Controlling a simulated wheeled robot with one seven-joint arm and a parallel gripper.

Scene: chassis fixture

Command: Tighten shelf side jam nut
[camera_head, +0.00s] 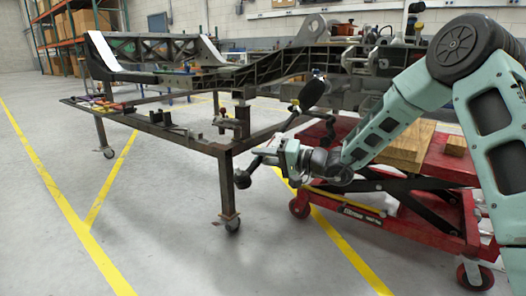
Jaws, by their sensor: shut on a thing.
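The chassis fixture is a dark steel frame cart (180,136) on casters, with a long black chassis (265,72) on top. My arm reaches in from the right. My gripper (266,157) is at the front right corner of the cart, beside its leg. It is shut on a dark, rod-like tool (242,179) with a rounded lower end; a dark oval piece (311,95) shows above, and I cannot tell if they are joined. The jam nut cannot be made out; it is too small or hidden at this corner.
A red lift cart (395,217) with wooden blocks (402,148) stands under and behind my arm. Small tools (103,104) lie on the frame's left end. Shelving with boxes (80,22) is at the back left. The floor in front is clear, with yellow lines.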

